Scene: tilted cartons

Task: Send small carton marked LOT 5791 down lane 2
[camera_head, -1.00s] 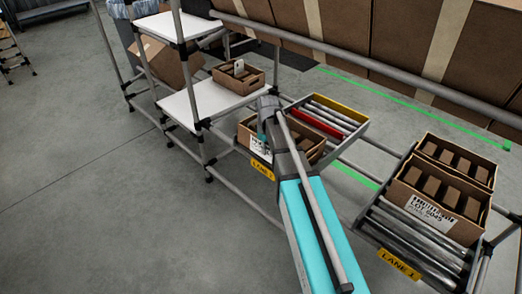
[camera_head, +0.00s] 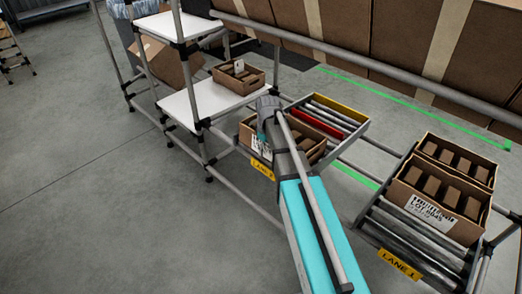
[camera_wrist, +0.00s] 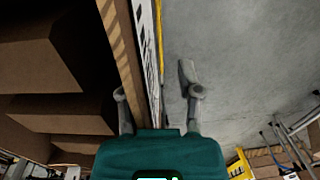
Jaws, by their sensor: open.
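An open brown carton (camera_head: 312,152) with dark contents sits at the near end of the lane with the left yellow sign (camera_head: 262,171), whose number I cannot read surely. Its white label (camera_head: 259,146) is partly hidden by my arm, and the lot number is unreadable. My gripper (camera_wrist: 153,80) is open, with one finger on each side of the carton's labelled wall (camera_wrist: 126,60) in the wrist view. The inner finger is over the carton's inside, the outer one beyond the label. I cannot tell whether either finger touches.
Two filled cartons stand on lane 1 (camera_head: 400,264) at the right; the front one (camera_head: 440,200) has a label that seems to end in 45. A small carton (camera_head: 238,80) rests on the white shelf (camera_head: 215,98). Free rollers (camera_head: 326,115) lie behind the middle carton.

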